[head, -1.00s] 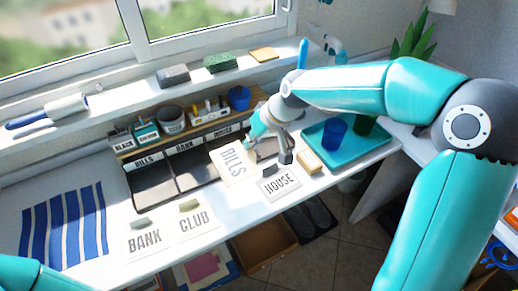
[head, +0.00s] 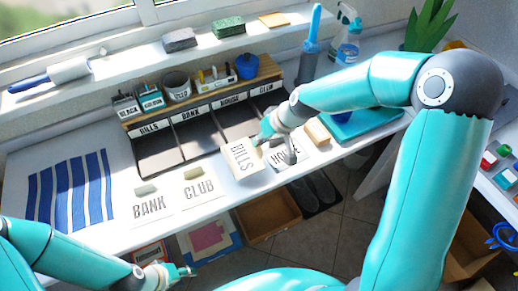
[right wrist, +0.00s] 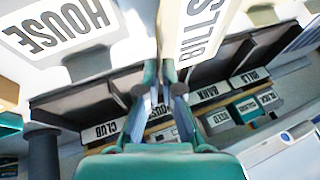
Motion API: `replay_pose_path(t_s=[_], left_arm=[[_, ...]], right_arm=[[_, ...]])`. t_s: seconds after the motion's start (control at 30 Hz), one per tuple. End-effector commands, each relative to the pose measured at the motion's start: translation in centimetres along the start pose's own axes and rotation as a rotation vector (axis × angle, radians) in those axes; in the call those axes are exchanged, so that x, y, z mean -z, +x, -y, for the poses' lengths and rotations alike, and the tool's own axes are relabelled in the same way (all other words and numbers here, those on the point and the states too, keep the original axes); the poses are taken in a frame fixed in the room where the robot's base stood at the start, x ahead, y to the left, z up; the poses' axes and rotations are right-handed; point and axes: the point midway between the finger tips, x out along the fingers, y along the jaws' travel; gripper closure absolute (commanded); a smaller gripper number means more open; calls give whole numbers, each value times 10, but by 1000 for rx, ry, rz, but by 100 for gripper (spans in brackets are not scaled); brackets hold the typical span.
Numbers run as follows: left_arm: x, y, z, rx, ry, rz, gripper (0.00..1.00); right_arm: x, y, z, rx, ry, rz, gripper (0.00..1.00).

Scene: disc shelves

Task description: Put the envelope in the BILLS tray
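The white envelope printed BILLS (head: 240,160) hangs tilted above the front of the desk. It also shows at the top of the right wrist view (right wrist: 197,28). My right gripper (head: 264,139) is shut on its upper edge; its fingers (right wrist: 161,72) come close together at the envelope. The dark BILLS tray (head: 157,156) is the leftmost of the row, behind and left of the envelope, and looks empty. My left gripper (head: 188,271) is low at the front, below the desk edge, away from the envelope; its finger opening is too small to tell.
BANK (head: 150,206), CLUB (head: 199,188) and HOUSE (head: 288,155) envelopes lie along the desk front. Dark BANK, HOUSE and CLUB trays stand right of the BILLS tray. A wooden shelf (head: 270,74) with cups is behind them. A striped cloth (head: 70,190) lies left.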

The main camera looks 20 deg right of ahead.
Motion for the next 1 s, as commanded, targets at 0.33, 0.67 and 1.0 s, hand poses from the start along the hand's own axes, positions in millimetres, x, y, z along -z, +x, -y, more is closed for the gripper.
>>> replay_pose_path(t_s=[0.33,0.67,1.0], left_arm=[[0,10,3,0,0,0,60],[0,11,4,0,0,0,60],[0,10,4,0,0,0,60]], right_arm=[[-16,36,-14,-1,2,1,100],[-16,38,-15,-1,1,0,100],[-16,36,-14,-1,1,0,69]])
